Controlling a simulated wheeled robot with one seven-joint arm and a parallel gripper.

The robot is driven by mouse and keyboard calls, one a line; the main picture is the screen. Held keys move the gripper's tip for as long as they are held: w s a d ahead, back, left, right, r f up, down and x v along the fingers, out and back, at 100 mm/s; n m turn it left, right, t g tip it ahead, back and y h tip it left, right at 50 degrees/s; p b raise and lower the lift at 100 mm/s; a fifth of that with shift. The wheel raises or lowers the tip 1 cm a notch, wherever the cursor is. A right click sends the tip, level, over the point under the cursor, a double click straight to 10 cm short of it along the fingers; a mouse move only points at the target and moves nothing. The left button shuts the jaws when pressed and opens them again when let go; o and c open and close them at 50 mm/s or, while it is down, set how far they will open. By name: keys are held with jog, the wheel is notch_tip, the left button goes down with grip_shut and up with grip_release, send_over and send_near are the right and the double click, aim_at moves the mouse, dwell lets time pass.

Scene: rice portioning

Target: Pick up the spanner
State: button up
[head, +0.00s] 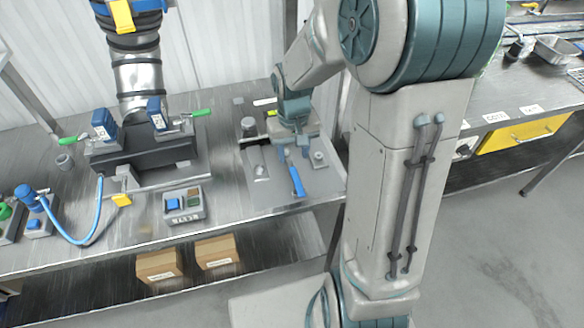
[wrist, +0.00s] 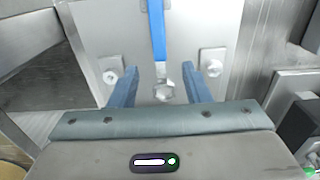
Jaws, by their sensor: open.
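The spanner (head: 297,181) has a blue handle and lies on a grey plate on the metal bench, its handle pointing toward the bench's front edge. In the wrist view the spanner (wrist: 157,32) runs down from the top edge, and its silver head lies between my two blue fingers. My gripper (head: 293,153) is over the plate at the spanner's far end. In the wrist view my gripper (wrist: 160,70) is open, with a gap on both sides of the spanner. I cannot tell its exact height above the spanner.
Small square fittings with round studs (wrist: 112,75) sit on the plate on both sides of the spanner. A clamp fixture (head: 140,150) and a button box (head: 184,204) stand to the left on the bench. Cardboard boxes (head: 158,266) lie on the lower shelf.

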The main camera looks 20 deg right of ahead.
aim_at(294, 172)
jog(key=shift+s+f+p, duration=0.2)
jog(key=shift+f+p, duration=0.2)
jog(key=shift+f, duration=2.95)
grip_shut()
